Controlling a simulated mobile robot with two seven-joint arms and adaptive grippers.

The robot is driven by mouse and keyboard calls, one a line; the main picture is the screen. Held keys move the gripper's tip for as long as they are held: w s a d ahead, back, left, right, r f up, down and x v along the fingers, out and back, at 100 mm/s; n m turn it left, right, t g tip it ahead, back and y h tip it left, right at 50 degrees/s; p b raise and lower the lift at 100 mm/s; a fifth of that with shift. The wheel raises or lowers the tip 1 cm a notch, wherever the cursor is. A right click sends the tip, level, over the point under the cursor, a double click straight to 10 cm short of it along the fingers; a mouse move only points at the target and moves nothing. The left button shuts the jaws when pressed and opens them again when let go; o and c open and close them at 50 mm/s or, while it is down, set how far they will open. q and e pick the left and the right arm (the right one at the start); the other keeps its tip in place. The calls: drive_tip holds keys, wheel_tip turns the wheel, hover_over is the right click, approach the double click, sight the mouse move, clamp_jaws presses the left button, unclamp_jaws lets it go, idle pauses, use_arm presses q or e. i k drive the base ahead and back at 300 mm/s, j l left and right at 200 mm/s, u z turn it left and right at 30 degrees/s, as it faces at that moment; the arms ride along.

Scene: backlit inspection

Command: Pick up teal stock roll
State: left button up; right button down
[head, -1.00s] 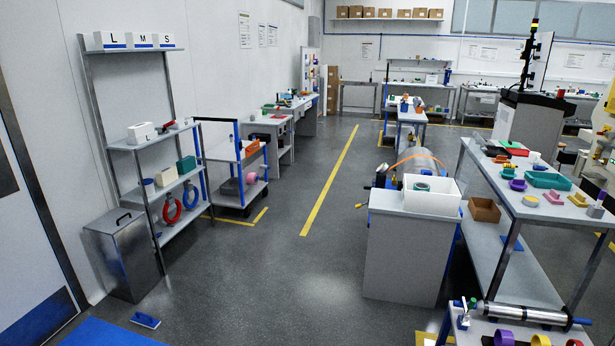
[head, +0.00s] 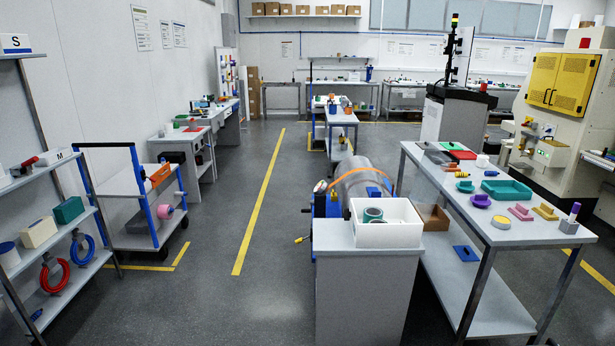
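A teal roll (head: 372,214) with a pale core shows inside an open white bin (head: 392,240). The bin stands on top of a grey cabinet (head: 352,295) at the centre front. The roll leans or lies near the bin's back left; its lower part is hidden by the bin's front wall. Something pale lies beside it in the bin, too small to identify. Neither of my grippers is in view.
A table (head: 500,228) with several coloured parts and a teal tray (head: 507,190) stands to the right. A shelf (head: 55,280) and a cart (head: 150,235) stand to the left. Open floor (head: 225,300) lies between them and the cabinet.

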sight(370, 213)
drive_tip(key=i+z, duration=0.25)
drive_tip(key=i, duration=0.25)
drive_tip(key=i+j+z, duration=0.2)
drive_tip(key=i, duration=0.25)
drive_tip(key=i+j+z, duration=0.1)
drive_tip(key=i+z, duration=0.15)
drive_tip(key=i, duration=0.25)
